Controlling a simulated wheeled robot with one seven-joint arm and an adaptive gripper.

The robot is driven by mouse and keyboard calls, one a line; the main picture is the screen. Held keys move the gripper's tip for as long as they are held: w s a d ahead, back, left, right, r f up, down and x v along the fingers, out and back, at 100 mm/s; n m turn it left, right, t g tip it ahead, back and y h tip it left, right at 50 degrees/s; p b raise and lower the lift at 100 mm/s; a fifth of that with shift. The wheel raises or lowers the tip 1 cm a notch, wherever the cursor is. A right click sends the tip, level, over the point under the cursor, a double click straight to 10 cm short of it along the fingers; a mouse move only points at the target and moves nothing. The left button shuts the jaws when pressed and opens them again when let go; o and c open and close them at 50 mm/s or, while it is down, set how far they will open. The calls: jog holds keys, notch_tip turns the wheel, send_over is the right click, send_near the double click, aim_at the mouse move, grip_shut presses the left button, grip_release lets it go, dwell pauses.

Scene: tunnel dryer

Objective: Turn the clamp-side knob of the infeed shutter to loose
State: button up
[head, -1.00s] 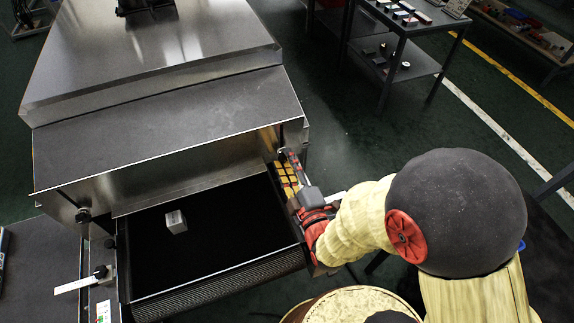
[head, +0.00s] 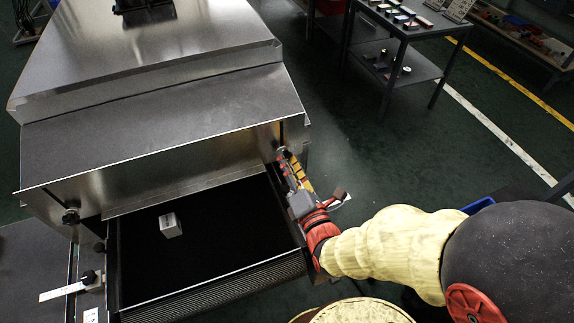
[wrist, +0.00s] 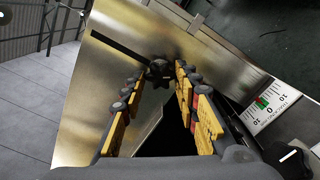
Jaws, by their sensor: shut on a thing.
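The infeed shutter is a bare metal plate (head: 150,170) across the dryer mouth, with a slot near each end. A dark lobed knob (wrist: 158,72) sits at the end of the black slot in the wrist view. My gripper (head: 281,153) is at the shutter's right end, its yellow-padded fingers on either side of this knob. The gripper is shut on it, and the fingertips partly hide it in the head view. A second dark knob (head: 70,216) is at the shutter's left end, away from my gripper. No loose or tight mark is readable.
A black belt (head: 215,235) carrying a small pale box (head: 170,225) runs below the shutter. A scale plate (wrist: 268,104) with a green-and-red mark is right of my fingers. A grey table (head: 400,50) stands behind.

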jog(key=shift+f+n+b, duration=0.15)
jog(key=shift+n+b, duration=0.2)
jog(key=shift+n, duration=0.65)
jog(key=shift+s, duration=0.1)
jog(key=o, duration=1.1)
jog(key=shift+o, duration=0.2)
jog(key=v, duration=0.7)
jog(key=shift+s, duration=0.2)
